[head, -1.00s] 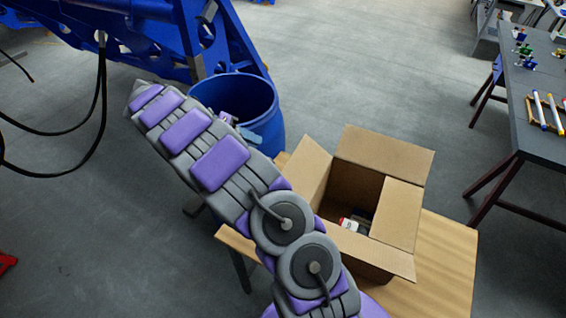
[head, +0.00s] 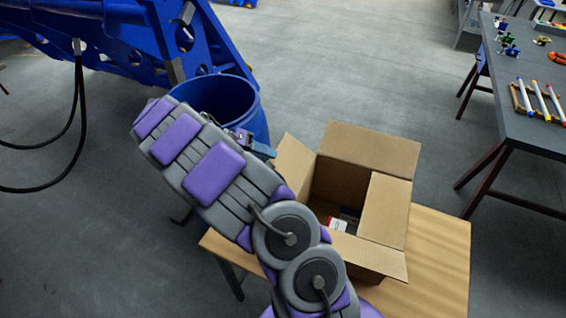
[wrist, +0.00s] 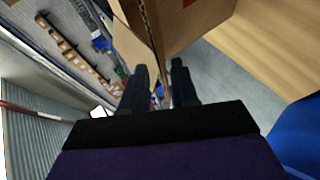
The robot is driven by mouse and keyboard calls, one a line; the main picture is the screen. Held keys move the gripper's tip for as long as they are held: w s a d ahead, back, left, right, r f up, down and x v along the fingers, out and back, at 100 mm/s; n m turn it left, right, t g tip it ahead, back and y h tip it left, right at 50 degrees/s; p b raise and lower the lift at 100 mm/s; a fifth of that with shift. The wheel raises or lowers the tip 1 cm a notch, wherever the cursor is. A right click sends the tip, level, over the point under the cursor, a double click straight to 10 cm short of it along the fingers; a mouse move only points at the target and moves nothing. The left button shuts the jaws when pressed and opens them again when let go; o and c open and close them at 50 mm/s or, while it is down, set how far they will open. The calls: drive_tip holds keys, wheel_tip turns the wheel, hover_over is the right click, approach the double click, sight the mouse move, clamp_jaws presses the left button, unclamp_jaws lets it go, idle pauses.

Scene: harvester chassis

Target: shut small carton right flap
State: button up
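The small open carton (head: 340,186) stands on a wooden table in the head view. Its far flap (head: 370,148) and left flap (head: 296,168) stand outward. The flap on the picture's right (head: 388,212) is angled over the opening, and the near flap (head: 370,256) sticks out toward me. My gripper (head: 262,149) shows partly behind my arm, left of the left flap. In the wrist view my gripper (wrist: 160,72) has its two dark fingers apart, with a cardboard edge (wrist: 150,35) in front of and seemingly between them. Contact cannot be told.
The wooden table (head: 440,260) has bare surface right of the carton. A blue barrel (head: 225,95) stands behind my arm, near blue machinery (head: 120,45). A dark workbench (head: 530,120) with markers stands at right. Small items (head: 340,222) lie inside the carton.

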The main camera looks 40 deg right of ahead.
sight(278, 163)
drive_tip(key=shift+s+f, duration=0.65)
drive_tip(key=shift+s, duration=0.25)
drive_tip(key=shift+s+d+f+b, duration=0.15)
drive_tip(key=shift+s+f+b, duration=0.25)
drive_tip(key=shift+s, duration=0.1)
drive_tip(key=shift+s+d+f, duration=0.15)
drive_tip(key=shift+d+f, duration=0.1)
drive_tip(key=shift+d, duration=0.65)
drive_tip(key=shift+s+d+f, duration=0.1)
drive_tip(key=shift+d+f, duration=0.1)
drive_tip(key=shift+d, duration=0.65)
drive_tip(key=shift+a+r, duration=0.2)
drive_tip(key=shift+a, duration=1)
clamp_jaws()
drive_tip(key=shift+d+f, duration=0.15)
drive_tip(key=shift+d, duration=0.65)
drive_tip(key=shift+a, duration=0.1)
drive_tip(key=shift+a, duration=0.25)
